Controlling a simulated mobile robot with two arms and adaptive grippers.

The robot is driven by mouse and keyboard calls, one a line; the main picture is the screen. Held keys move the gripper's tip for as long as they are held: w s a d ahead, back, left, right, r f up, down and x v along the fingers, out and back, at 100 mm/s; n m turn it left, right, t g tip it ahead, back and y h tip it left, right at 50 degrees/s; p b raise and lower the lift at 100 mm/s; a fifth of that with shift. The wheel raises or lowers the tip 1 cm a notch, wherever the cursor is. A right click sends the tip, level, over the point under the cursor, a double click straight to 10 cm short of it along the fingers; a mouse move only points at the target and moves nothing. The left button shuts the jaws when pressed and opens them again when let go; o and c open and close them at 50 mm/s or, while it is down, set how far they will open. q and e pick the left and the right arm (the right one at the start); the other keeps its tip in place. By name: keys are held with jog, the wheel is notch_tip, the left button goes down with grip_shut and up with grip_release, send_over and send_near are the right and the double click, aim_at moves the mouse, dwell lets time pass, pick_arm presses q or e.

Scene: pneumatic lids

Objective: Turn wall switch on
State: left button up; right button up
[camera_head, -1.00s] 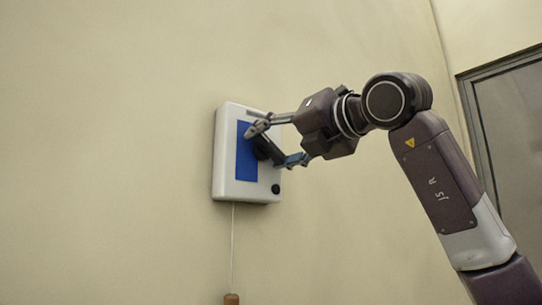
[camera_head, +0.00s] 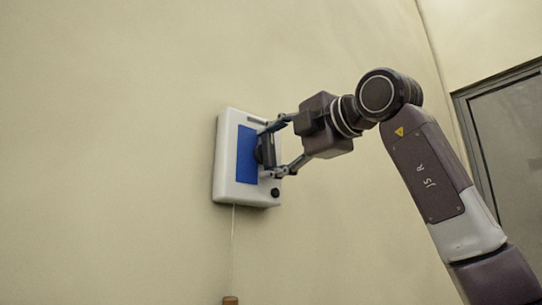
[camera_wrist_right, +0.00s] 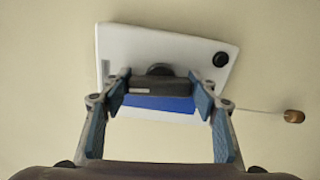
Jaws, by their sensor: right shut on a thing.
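The wall switch is a white box (camera_head: 228,194) with a blue front panel (camera_head: 245,150) and a black handle (camera_head: 268,152) that stands near upright in the head view. My right gripper (camera_head: 270,150) is at the box, its fingers above and below the handle and shut on it. In the right wrist view the handle (camera_wrist_right: 160,88) runs crosswise between the two blue-padded fingers, in front of the blue panel (camera_wrist_right: 160,104). My left gripper is not in view.
A small black knob (camera_head: 275,193) is at the box's lower right corner. A thin cord hangs below the box to a brown wooden pull (camera_head: 230,300). The surrounding wall (camera_head: 110,150) is bare. A framed grey panel (camera_head: 510,150) is at the far right.

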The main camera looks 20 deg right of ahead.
jog(key=shift+m, duration=0.5)
jog(key=o, duration=1.2)
jog(key=shift+w, duration=0.1)
jog(key=shift+c, duration=0.2)
jog(key=shift+s, duration=0.2)
jog(key=v, duration=1.1)
jog(key=shift+s, duration=0.35)
jog(key=shift+d, duration=0.1)
